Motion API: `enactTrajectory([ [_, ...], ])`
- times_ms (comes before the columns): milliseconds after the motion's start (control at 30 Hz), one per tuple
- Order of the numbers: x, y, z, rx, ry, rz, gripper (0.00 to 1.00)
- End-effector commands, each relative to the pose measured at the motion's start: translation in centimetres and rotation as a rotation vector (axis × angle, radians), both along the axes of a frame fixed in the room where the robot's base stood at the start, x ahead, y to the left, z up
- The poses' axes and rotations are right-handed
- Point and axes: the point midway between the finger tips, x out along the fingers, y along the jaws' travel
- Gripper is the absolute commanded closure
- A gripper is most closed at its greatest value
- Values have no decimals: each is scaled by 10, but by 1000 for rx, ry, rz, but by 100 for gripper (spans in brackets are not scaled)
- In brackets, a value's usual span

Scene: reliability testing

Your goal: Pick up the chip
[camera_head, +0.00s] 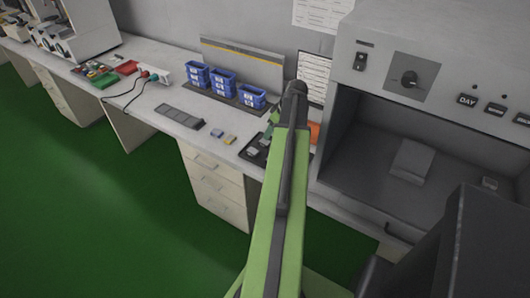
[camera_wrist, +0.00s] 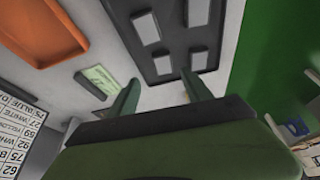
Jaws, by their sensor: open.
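A dark tray (camera_wrist: 167,66) lies ahead of my gripper (camera_wrist: 160,86) in the wrist view, holding several grey rectangular pieces (camera_wrist: 146,28) that look like chips. Which one is the task's chip I cannot tell. My gripper is open, with nothing between its two green fingers. The fingertips point at the tray's near end and look apart from it. A small pale green piece (camera_wrist: 98,80) lies left of the left finger. In the head view, the dark tray (camera_head: 252,158) shows partly behind my green arm, which hides most of the gripper.
An orange tray (camera_wrist: 45,32) lies left of the dark tray. On the bench are blue bins (camera_head: 222,82), a dark grey strip (camera_head: 180,117) and small blue (camera_head: 217,133) and yellow (camera_head: 230,138) blocks. A large grey cabinet (camera_head: 420,120) stands right of my arm.

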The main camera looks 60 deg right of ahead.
Motion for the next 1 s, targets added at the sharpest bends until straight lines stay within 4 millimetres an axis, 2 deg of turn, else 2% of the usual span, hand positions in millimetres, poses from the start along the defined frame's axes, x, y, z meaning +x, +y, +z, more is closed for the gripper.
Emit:
enactTrajectory([
  [33, 4, -1, -17, 0, 0, 0, 42],
  [267, 7, 0, -18, 0, 0, -1, 42],
  [367, 10, 1, -29, 0, 0, 0, 42],
  [600, 23, 4, -67, 0, 0, -1, 42],
  [867, 25, 5, -65, 0, 0, -2, 42],
  [1000, 25, 5, -65, 1, 0, -2, 60],
])
